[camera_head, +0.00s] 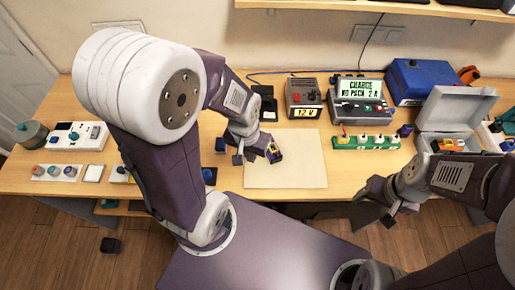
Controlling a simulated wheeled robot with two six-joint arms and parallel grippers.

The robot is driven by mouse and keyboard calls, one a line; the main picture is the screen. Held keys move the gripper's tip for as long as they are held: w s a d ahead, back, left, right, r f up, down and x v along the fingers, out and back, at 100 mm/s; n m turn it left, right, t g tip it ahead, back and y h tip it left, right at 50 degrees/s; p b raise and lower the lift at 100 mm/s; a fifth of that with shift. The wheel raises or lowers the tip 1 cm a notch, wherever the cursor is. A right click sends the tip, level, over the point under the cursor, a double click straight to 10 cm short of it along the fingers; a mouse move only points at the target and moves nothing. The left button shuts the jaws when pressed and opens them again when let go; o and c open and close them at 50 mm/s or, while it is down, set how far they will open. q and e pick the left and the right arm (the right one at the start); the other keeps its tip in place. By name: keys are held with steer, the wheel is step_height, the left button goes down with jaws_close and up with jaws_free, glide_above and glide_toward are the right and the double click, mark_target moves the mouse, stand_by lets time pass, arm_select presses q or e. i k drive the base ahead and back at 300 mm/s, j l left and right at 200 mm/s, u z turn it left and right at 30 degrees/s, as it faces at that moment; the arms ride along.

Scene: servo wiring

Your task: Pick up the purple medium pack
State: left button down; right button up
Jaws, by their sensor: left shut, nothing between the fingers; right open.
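A small dark purple pack with a yellow-orange part (274,153) lies at the left edge of the pale mat (300,172). Another small purple piece (405,130) stands at the right end of the green strip; I cannot tell from their size which is the medium pack. My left gripper (247,156) is shut and empty, just left of the pack on the mat, pointing down; I cannot tell whether they touch. My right gripper (372,211) is open and empty, near the table's front edge, right of the mat.
The green strip (365,143) with several white knobs stands right of the mat. Behind are a 12 V supply (304,99), a charger with a screen (358,95) and a blue case (420,80). An open grey case (455,110) is at right. Most of the mat is clear.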

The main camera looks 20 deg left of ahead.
mark_target(274, 154)
steer(key=i+u, duration=0.15)
steer(key=u, duration=0.65)
steer(key=k+j, duration=0.1)
steer(key=j, duration=0.45)
steer(key=j+z, duration=0.1)
steer(key=j, duration=0.4)
steer(key=k+j, duration=0.15)
steer(key=j, duration=0.35)
